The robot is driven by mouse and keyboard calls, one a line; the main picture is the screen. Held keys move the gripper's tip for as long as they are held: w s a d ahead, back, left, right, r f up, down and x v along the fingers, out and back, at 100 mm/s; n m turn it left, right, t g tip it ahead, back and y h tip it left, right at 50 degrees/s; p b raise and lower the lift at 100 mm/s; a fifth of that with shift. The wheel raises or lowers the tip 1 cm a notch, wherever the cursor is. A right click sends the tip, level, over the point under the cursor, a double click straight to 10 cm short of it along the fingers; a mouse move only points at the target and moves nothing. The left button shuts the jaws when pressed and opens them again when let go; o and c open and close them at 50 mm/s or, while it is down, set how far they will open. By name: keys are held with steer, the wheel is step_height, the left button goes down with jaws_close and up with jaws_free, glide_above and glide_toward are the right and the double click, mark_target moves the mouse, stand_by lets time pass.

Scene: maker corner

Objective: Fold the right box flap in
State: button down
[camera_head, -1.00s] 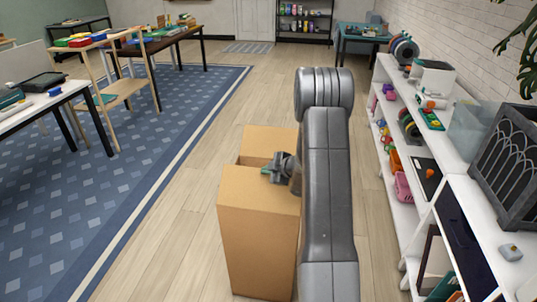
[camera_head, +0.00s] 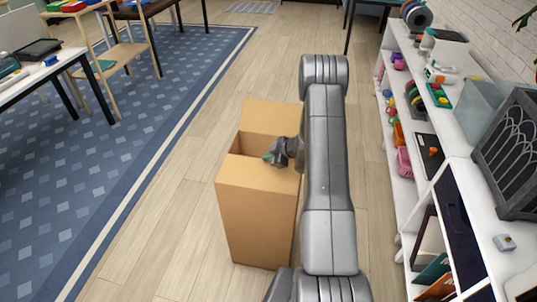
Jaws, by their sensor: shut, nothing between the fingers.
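A tall brown cardboard box (camera_head: 255,222) stands on the wooden floor in the middle of the head view. Its far flap (camera_head: 270,117) stands up, leaning away. A panel at the near side of the top (camera_head: 257,174) lies about flat, and a dark opening (camera_head: 250,145) shows between the two. My gripper (camera_head: 271,157) is shut and empty, over the right part of the box top near that opening. I cannot tell whether it touches the cardboard. My arm hides the box's right side, so the right flap cannot be made out.
A white shelf unit (camera_head: 398,178) with bins and tools runs along the right wall. A blue patterned rug (camera_head: 130,170) and a white table (camera_head: 52,70) are at left. Bare wooden floor (camera_head: 180,215) is free left of the box.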

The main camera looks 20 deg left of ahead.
steer(key=shift+f, duration=0.35)
stand_by(0.3)
steer(key=shift+r, duration=0.15)
